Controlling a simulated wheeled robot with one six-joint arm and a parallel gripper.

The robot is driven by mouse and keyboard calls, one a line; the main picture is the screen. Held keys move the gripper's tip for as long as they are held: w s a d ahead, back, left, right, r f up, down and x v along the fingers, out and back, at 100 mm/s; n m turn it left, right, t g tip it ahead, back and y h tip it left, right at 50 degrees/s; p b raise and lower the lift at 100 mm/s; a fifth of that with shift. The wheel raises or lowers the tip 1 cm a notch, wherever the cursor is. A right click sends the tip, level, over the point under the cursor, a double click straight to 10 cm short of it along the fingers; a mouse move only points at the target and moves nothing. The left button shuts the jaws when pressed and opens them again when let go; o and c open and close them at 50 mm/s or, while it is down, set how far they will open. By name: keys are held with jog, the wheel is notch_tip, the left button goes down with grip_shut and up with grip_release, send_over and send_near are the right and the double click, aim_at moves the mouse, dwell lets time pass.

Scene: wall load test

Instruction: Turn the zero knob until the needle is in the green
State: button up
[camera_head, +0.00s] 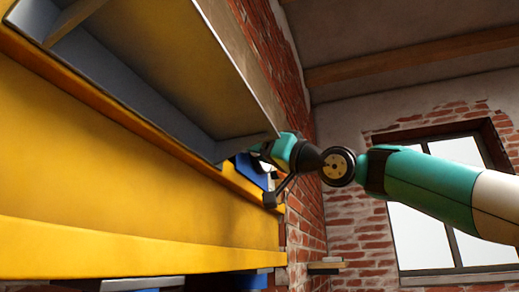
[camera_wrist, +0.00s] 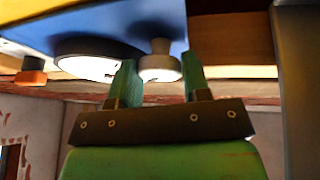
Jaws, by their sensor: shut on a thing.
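In the wrist view a pale round knob (camera_wrist: 160,66) sits on the blue panel (camera_wrist: 130,18), between the two green fingers of my gripper (camera_wrist: 159,72). My gripper is shut on this knob. A round gauge with a dark rim and white face (camera_wrist: 92,66) is on the panel left of the knob. Its face is seen at a steep slant, so I cannot read the needle or make out a green zone. In the head view a bit of the blue housing (camera_head: 250,172) shows behind my wrist; the fingers, knob and gauge face are hidden there.
A grey shelf-like overhang (camera_head: 150,80) lies above and left of my wrist, close to it. A yellow beam (camera_head: 130,190) runs along the left. A brick wall (camera_head: 305,215) and a window (camera_head: 420,235) are farther back. An orange-and-black piece (camera_wrist: 31,72) is beside the panel.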

jog(key=shift+w+d+n+g+y, duration=0.1)
jog(key=shift+n+g+y, duration=0.25)
jog(key=shift+n+g, duration=0.55)
jog(key=shift+w+n+g+y, duration=0.1)
jog(key=shift+n+g+y, duration=0.3)
jog(key=shift+n, duration=1)
jog(key=shift+p, duration=0.3)
jog(key=o, duration=0.9)
jog(key=shift+s, duration=0.1)
jog(key=shift+f, duration=0.1)
